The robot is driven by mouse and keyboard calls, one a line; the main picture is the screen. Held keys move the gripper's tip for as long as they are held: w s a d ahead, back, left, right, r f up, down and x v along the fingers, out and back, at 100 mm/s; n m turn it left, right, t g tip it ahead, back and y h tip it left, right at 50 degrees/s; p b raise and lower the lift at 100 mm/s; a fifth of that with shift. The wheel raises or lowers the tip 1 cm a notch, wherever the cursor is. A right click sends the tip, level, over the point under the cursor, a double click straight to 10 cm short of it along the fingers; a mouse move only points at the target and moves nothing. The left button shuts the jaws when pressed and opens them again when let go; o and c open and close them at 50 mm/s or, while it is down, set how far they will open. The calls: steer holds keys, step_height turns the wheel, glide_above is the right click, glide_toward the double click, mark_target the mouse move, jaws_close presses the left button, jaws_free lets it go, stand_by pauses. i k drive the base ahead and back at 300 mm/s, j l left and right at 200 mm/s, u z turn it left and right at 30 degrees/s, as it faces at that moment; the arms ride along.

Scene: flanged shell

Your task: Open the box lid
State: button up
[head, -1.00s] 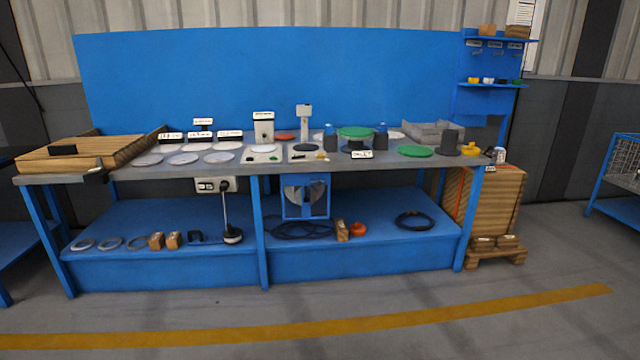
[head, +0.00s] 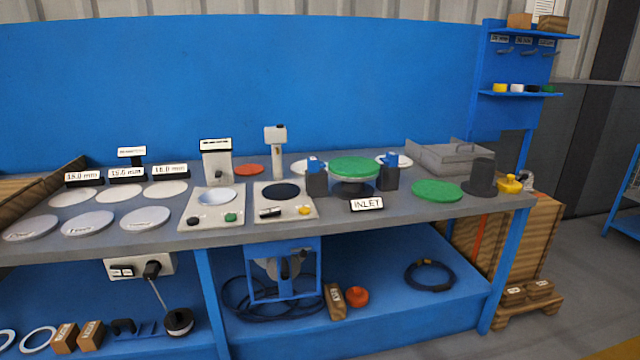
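My gripper is not in the head view.
A blue shelf rack (head: 520,94) stands behind. Floor is free at right.

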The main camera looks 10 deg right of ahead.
mark_target(467, 151)
steer(key=i+j+z, duration=0.4)
steer(key=i, duration=0.2)
steer(key=i+j+z, duration=0.35)
steer(key=i, duration=0.2)
steer(key=i+j+z, duration=0.4)
steer(key=j, duration=0.25)
steer(key=i+j, duration=0.15)
steer(key=j, duration=0.15)
steer(key=i+j+z, duration=0.15)
steer(key=j, duration=0.2)
steer(key=k+l+u, duration=0.1)
steer(key=l, duration=0.3)
steer(key=k+l+u, duration=0.1)
steer(key=l, duration=0.3)
